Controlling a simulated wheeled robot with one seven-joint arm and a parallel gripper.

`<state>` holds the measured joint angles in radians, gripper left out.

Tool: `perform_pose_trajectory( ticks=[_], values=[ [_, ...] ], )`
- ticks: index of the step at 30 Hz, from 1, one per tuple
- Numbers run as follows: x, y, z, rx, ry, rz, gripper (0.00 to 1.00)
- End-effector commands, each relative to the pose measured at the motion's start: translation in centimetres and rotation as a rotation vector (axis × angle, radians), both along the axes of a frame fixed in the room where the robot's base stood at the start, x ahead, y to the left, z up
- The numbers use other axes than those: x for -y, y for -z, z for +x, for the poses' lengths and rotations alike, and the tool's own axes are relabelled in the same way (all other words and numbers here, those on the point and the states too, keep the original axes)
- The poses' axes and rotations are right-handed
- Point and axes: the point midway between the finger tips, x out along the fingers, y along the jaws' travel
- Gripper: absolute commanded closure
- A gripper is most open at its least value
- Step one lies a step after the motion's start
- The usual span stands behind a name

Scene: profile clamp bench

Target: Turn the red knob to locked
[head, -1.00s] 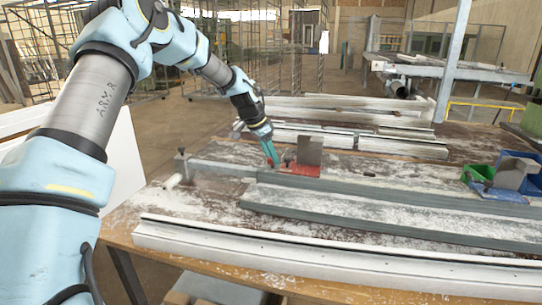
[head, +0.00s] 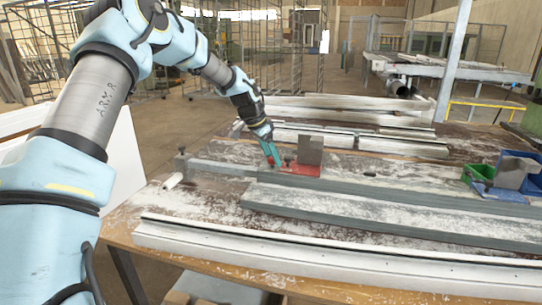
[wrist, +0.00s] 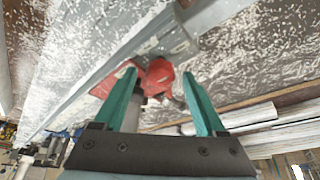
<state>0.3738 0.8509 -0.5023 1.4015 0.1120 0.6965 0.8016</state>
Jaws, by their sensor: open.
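The red knob (wrist: 160,75) shows in the wrist view just beyond and between the two green fingers of my gripper (wrist: 160,90), which are apart. Whether the fingers touch it I cannot tell. The knob belongs to a red clamp (head: 302,169) on the bench, with a grey upright plate (head: 309,150) behind it. In the head view my gripper (head: 271,155) is at the left end of the red clamp, pointing down, and its fingers partly hide the knob. The clamp's locked marking cannot be read.
Long grey profiles (head: 380,220) and a white profile (head: 330,264) lie across the bench in front. White profiles (head: 400,146) lie behind the clamp. A metal stop post (head: 181,164) stands at the left.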

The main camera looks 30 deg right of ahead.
Motion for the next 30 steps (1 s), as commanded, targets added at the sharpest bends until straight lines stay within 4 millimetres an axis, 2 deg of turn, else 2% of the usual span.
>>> perform_pose_trajectory(
  ticks=[4,8,15,21,30],
  values=[
    [-0.2,-0.4,0.1,0.002,-0.001,-0.001,0.27],
    [-0.8,-1.9,0.1,0.003,-0.002,-0.002,0.27],
    [-2.7,-6.3,0.1,0.004,-0.002,-0.002,0.27],
    [-3.8,-9.0,0.0,0.003,-0.001,-0.001,0.27],
    [-4.1,-10.0,-0.1,-0.001,0.0,0.0,0.27]
  ],
)
